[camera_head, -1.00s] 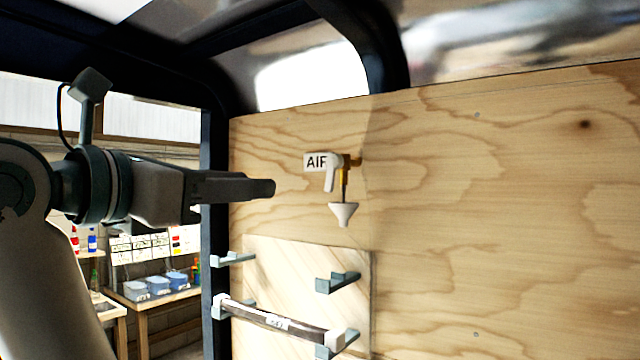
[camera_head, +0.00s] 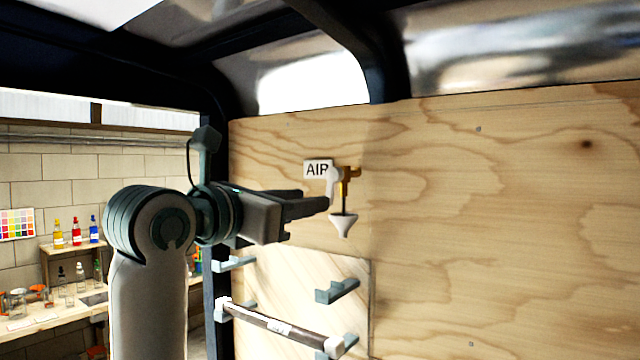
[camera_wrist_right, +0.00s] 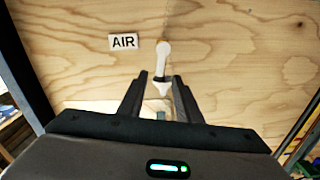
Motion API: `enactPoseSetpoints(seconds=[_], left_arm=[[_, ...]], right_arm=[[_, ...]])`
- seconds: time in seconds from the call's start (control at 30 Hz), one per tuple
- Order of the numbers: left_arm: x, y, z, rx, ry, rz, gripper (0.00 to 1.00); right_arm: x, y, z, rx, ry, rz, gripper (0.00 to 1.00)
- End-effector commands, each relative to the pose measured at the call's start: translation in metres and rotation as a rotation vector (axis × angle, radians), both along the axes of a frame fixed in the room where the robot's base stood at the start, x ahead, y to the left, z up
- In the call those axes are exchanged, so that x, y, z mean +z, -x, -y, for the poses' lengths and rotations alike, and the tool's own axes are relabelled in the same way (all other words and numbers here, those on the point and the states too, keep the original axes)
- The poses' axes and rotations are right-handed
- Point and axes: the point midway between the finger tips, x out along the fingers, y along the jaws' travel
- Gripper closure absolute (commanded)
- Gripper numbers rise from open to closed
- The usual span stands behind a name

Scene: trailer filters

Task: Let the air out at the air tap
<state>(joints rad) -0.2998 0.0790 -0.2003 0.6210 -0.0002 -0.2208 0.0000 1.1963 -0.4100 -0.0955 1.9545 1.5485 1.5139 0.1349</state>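The air tap (camera_head: 351,174) is a brass fitting on the plywood wall, with a white lever (camera_head: 332,186) hanging down and a white funnel (camera_head: 343,224) below. The white AIR label (camera_head: 316,169) is beside it on the left. My right gripper (camera_head: 325,204) comes from the left, its fingertips close to the lever's lower end; I cannot tell if they touch. In the right wrist view, the fingers (camera_wrist_right: 162,82) are apart with nothing gripped, and the white lever (camera_wrist_right: 163,52) shows ahead of the gap between them. My left gripper is not in view.
Below the tap, a dark tube with white ends (camera_head: 275,326) rests on grey brackets, and another bracket (camera_head: 338,290) is above it. A dark frame post stands left of the plywood. A bench with bottles (camera_head: 75,234) is beyond. The wall right of the tap is clear.

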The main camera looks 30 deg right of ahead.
Motion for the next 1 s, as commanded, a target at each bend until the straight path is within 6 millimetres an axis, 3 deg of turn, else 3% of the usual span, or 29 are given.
enactPoseSetpoints(seconds=[0.03, 0.3, 0.77, 0.9, 1.0], left_arm=[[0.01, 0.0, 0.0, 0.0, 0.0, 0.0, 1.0], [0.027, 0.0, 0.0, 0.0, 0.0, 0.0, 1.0], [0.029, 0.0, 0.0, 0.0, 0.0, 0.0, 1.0], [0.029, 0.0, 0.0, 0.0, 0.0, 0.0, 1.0], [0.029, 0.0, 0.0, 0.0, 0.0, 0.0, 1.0]], right_arm=[[0.005, -0.004, 0.008, 0.0, -0.001, -0.002, 0.69], [0.002, -0.017, 0.04, -0.001, 0.001, -0.002, 0.69], [0.0, -0.02, 0.048, 0.001, 0.0, 0.0, 0.69], [0.0, -0.02, 0.048, 0.0, 0.0, 0.0, 1.0], [0.0, -0.02, 0.048, 0.0, 0.0, 0.0, 1.0]])
